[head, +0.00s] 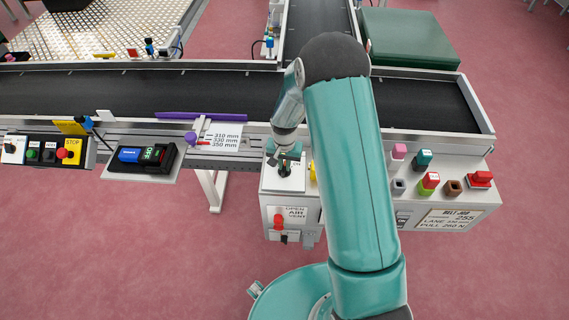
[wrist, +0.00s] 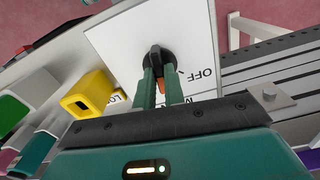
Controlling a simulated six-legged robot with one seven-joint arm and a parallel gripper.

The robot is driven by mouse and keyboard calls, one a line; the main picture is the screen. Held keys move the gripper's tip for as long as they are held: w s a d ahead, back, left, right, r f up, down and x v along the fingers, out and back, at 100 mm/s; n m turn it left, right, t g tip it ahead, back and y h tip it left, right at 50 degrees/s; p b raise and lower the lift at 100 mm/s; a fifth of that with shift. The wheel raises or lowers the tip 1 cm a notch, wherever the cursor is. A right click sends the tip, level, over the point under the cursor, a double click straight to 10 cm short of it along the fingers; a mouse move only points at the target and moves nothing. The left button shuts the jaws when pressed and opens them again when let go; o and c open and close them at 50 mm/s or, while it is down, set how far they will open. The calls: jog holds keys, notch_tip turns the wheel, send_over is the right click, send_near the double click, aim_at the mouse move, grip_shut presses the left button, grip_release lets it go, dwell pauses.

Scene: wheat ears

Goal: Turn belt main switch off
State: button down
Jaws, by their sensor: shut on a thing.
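The main switch is a black rotary knob (wrist: 157,57) on a white plate (wrist: 110,38) marked OFF at its right in the wrist view. My gripper (wrist: 156,78) has its two green fingers closed on the knob, and they hide part of it. An orange piece shows between the fingers. Another label is partly covered. I cannot tell exactly where the knob points. In the head view my gripper (head: 285,163) is over the white plate (head: 297,184) at the left end of the control box, with my arm hiding much of the box.
The black conveyor belt (head: 220,92) runs behind the box. A yellow hollow block (wrist: 88,96) is close beside the plate. A stop-button panel (head: 68,150) is far left.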

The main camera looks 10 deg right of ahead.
aim_at(284, 166)
jog(key=n, duration=0.5)
jog(key=shift+n, duration=0.3)
jog(key=n, duration=0.4)
jog(key=shift+n, duration=0.3)
jog(key=c, duration=1.5)
grip_release()
jog(key=shift+r, duration=0.15)
notch_tip(284, 166, up, 14)
jog(key=shift+f, duration=0.25)
